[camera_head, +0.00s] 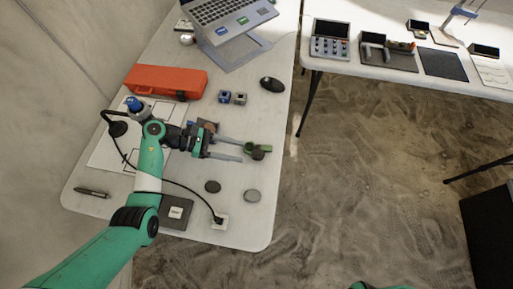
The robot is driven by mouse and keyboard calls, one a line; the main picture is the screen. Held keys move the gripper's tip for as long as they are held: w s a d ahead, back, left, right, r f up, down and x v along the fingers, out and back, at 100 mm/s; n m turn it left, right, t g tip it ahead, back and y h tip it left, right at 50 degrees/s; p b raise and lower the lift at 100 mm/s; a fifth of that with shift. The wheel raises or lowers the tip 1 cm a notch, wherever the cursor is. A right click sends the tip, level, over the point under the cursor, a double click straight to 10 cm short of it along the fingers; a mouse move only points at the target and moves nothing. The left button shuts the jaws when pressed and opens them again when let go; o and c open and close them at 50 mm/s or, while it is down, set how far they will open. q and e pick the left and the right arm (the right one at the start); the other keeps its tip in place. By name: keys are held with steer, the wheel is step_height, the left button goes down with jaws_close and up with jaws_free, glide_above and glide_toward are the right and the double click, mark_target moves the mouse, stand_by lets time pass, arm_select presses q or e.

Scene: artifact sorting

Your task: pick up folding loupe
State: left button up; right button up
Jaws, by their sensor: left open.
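A small green and dark item (261,149), which looks like the folding loupe, lies on the left white table near its right edge. My left gripper (243,151) reaches in from the left with its two fingers spread apart. Its fingertips point right and are at or just short of the green item. I cannot tell whether they touch it or how high they are above the table. My right gripper is out of view.
A second table (405,72) stands right.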

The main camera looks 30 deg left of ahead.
mark_target(256, 156)
arm_select(q)
steer(key=shift+w+d+f, duration=0.1)
steer(key=shift+d+f, duration=0.1)
steer(key=shift+d, duration=0.05)
steer(key=b+x, duration=0.1)
steer(key=x, duration=0.3)
steer(key=shift+d+b, duration=0.3)
steer(key=shift+d, duration=0.05)
steer(key=shift+r, duration=0.1)
jaws_close()
